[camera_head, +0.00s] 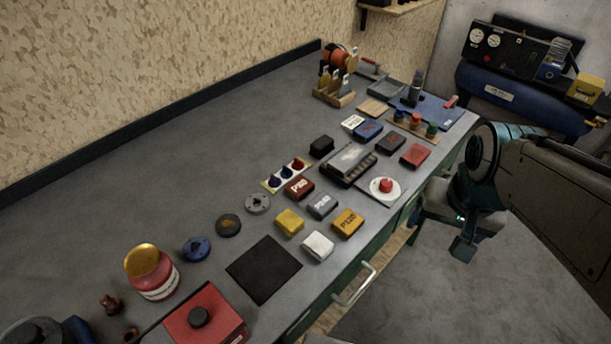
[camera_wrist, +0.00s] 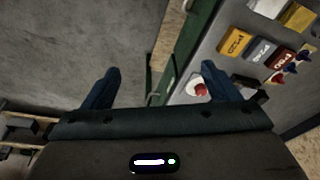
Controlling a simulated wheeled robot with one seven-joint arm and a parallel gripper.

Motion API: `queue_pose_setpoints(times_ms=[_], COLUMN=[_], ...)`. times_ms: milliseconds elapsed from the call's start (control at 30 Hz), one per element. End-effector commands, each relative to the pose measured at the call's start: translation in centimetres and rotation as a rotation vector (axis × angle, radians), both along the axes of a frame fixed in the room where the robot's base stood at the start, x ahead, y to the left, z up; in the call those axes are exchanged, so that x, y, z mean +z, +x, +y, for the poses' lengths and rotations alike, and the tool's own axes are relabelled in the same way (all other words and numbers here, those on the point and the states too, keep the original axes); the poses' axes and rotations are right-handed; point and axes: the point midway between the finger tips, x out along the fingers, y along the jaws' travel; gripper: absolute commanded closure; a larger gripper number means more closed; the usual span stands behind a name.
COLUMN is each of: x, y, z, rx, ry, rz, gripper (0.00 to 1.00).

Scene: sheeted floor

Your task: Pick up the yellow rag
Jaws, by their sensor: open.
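The yellow rag (camera_head: 289,222) looks like a small folded yellow pad lying on the grey workbench, left of an orange-yellow block marked P120 (camera_head: 347,222) and up-left of a folded white pad (camera_head: 317,246). In the wrist view the yellow rag (camera_wrist: 298,18) shows at the top right. My gripper (camera_head: 464,246) hangs beyond the bench's front edge, over the floor, well to the right of the rag. In the wrist view my gripper (camera_wrist: 158,72) has its two fingers spread wide with nothing between them.
The workbench (camera_head: 130,210) is crowded: a grey block (camera_head: 322,206), a red block (camera_head: 299,188), sanding discs (camera_head: 228,225), a black mat (camera_head: 264,269) and a red button on a white plate (camera_head: 382,188). A drawer handle (camera_head: 356,285) juts from the front.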

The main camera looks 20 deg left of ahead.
Motion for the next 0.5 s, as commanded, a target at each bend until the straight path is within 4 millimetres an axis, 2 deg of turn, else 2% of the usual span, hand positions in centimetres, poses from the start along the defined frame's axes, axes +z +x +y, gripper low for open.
queue_pose_setpoints(times_ms=[100,233,367,500], x=[1.0,1.3,0.9,0.0], y=[2.9,5.3,6.5,6.7], z=[4.7,10.9,17.3,23.3], rx=[-0.042,-0.112,-0.194,-0.276], ry=[0.025,0.041,0.044,0.037], rz=[0.049,0.101,0.148,0.186], gripper=[0.18,0.18,0.18,0.18])
